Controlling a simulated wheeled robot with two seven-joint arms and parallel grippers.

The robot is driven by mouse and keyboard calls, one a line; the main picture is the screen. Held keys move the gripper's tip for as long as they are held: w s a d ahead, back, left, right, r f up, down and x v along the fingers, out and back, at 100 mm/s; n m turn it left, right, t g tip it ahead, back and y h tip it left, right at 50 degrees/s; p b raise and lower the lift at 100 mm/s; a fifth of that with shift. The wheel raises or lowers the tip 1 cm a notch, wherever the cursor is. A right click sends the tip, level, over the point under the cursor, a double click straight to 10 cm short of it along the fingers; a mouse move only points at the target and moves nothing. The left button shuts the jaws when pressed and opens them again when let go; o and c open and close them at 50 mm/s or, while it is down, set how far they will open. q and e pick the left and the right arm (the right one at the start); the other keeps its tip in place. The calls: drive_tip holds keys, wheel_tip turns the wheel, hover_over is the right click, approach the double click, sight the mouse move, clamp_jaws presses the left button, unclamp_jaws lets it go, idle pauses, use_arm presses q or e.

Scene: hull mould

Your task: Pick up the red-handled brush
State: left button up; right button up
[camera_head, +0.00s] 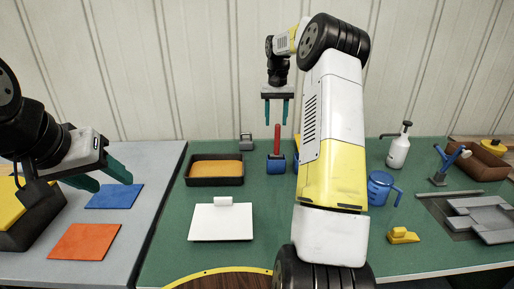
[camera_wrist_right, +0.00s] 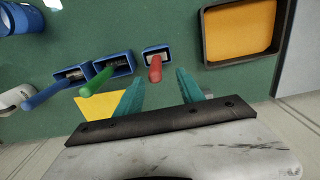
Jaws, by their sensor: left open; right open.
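The red-handled brush (camera_head: 277,138) stands upright in a small blue holder (camera_head: 276,166) on the green table. In the right wrist view its red handle (camera_wrist_right: 155,70) points towards me from its blue holder (camera_wrist_right: 157,50). My right gripper (camera_head: 277,121) is open and empty, above the handle in the head view. In the right wrist view the handle appears between the tips of my right gripper (camera_wrist_right: 159,80); I see no contact. My left gripper (camera_head: 108,181) is open and empty over the grey table at the left.
Green-handled (camera_wrist_right: 97,82) and blue-handled (camera_wrist_right: 43,97) brushes stand in neighbouring blue holders. A dark tray with an orange filling (camera_head: 215,169) is left of the red brush. A white board (camera_head: 221,222), a blue jug (camera_head: 380,187) and a pump bottle (camera_head: 398,150) share the table.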

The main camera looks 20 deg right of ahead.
hover_over(277, 148)
drive_tip(key=w, duration=0.1)
drive_tip(key=f, duration=0.6)
drive_tip(key=shift+d+f, duration=0.2)
drive_tip(key=shift+f, duration=0.2)
clamp_jaws()
